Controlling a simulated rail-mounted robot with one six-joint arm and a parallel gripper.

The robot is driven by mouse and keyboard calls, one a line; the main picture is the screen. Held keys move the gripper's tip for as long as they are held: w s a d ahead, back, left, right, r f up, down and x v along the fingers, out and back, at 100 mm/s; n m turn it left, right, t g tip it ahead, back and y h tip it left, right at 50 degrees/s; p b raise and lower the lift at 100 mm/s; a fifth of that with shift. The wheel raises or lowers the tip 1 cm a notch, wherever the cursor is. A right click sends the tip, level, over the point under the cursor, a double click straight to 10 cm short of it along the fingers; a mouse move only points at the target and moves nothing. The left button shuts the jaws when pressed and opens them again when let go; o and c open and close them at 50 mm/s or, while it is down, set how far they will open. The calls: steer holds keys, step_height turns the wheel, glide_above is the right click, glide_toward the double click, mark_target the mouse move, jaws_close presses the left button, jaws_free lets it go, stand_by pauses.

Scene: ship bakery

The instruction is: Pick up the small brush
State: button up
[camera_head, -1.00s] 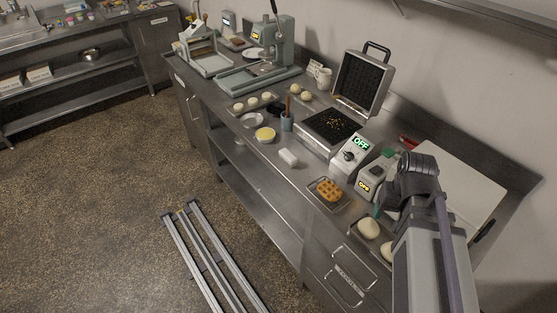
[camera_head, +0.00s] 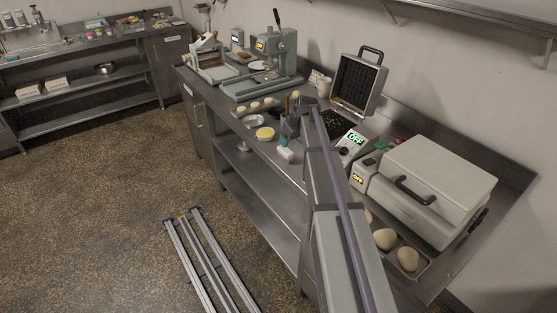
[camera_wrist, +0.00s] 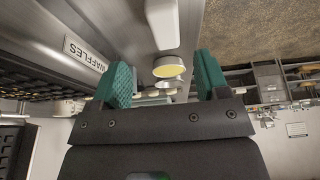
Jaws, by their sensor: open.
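My gripper (camera_wrist: 163,76) is open and empty in the wrist view, with its two green fingers spread apart. In the head view my arm reaches over the bench, and its end hides much of the spot where a cup with an upright brown-handled thing stood in the earlier frame. I cannot clearly make out the small brush in either current view. A yellow-filled bowl (camera_wrist: 168,68) shows beyond the gap between the fingers, and it also shows in the head view (camera_head: 265,133), left of my arm's end.
A white block (camera_head: 286,154) lies just beside my arm; it shows in the wrist view (camera_wrist: 162,22). An open waffle iron (camera_head: 358,82) stands behind. A closed grey-white appliance (camera_head: 438,185) is at right, with a press (camera_head: 275,62) further back. The floor is open at left.

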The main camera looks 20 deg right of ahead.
mark_target(286, 150)
steer(key=b+x, duration=0.1)
steer(key=x, duration=0.2)
steer(key=shift+s, duration=0.15)
steer(key=shift+f, duration=0.15)
steer(key=b+x, duration=0.5)
steer(key=shift+a+f, duration=0.2)
steer(key=shift+a, duration=0.15)
steer(key=shift+r, duration=0.3)
steer(key=shift+c, duration=0.4)
steer(key=c, duration=0.9)
steer(key=shift+c, duration=0.2)
step_height(286, 150, up, 10)
steer(key=p, duration=1)
steer(key=shift+r+p, duration=0.15)
steer(key=shift+p, duration=0.15)
